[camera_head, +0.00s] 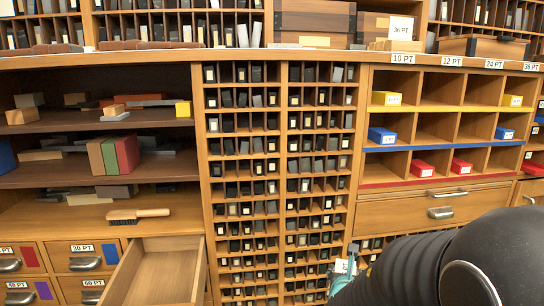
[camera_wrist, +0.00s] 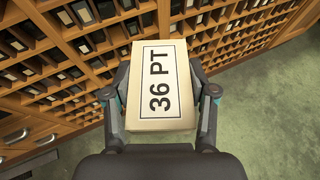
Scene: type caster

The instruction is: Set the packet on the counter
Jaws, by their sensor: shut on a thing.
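The packet is a cream block with a white label reading "36 PT"; it fills the middle of the wrist view (camera_wrist: 160,112). My gripper (camera_wrist: 160,100) is shut on it, with one finger along each side. In the head view my gripper (camera_head: 345,272) is low, in front of the lower type case, and only a small part of the packet shows there, the rest hidden by my arm. The counter (camera_head: 180,58) is the wooden ledge running across above the pigeonholes. A similar cream packet marked "36 PT" (camera_head: 401,28) is on it at the right.
An open, empty drawer (camera_head: 160,272) juts out at the lower left. A brush (camera_head: 138,216) lies on a left shelf. Wooden boxes (camera_head: 315,18) stand on the counter. Coloured packets (camera_head: 382,135) sit in the right compartments. Green floor (camera_wrist: 255,115) shows below the packet.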

